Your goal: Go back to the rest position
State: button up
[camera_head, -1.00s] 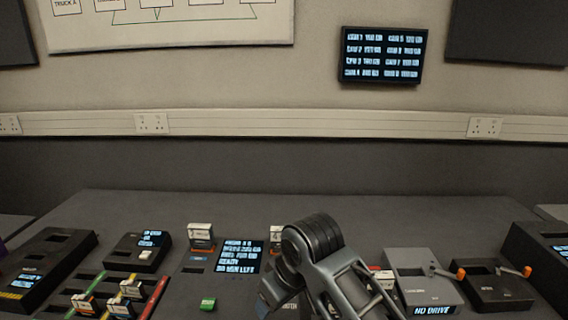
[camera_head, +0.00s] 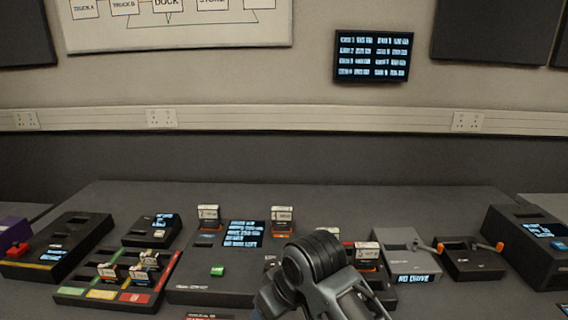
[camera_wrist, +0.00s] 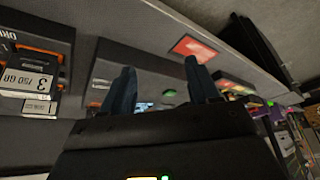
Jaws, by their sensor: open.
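My gripper (camera_wrist: 158,88) shows in the wrist view with its two dark blue fingers apart and nothing between them. In the head view my arm rises at the bottom centre, in front of the desk (camera_head: 330,196); the fingers are hidden there. A cartridge labelled 3 (camera_wrist: 30,85) sits in a dark unit at the left of the wrist view, apart from the fingers. In the head view, cartridges stand upright in the central console, one at left (camera_head: 208,217) and one at right (camera_head: 283,219).
A tray with coloured strips (camera_head: 130,297) holds several cartridges at left. A grey crank unit (camera_head: 405,262) reading NO DRIVE and a black crank unit (camera_head: 468,262) stand at right. A purple object (camera_head: 14,235) is at far left. A wall screen (camera_head: 371,56) hangs behind. The desk's back strip is clear.

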jog(key=s+f+m+t+y, duration=0.3)
jog(key=s+f, duration=0.4)
jog(key=s, duration=0.2)
jog(key=s+d+f+m+t+h, duration=0.2)
jog(key=s+d+m+t, duration=0.3)
jog(key=s, duration=0.6)
jog(key=s+d+r+t+h, duration=0.1)
jog(key=s+d+r+h, duration=0.1)
jog(key=s+d+r, duration=0.5)
jog(key=s+d+r+t+h, duration=0.2)
jog(key=s+d+r, duration=0.6)
jog(key=s+d, duration=0.3)
jog(key=s, duration=0.4)
jog(key=shift+s+d+h+b, duration=0.3)
jog(key=shift+s+d, duration=0.05)
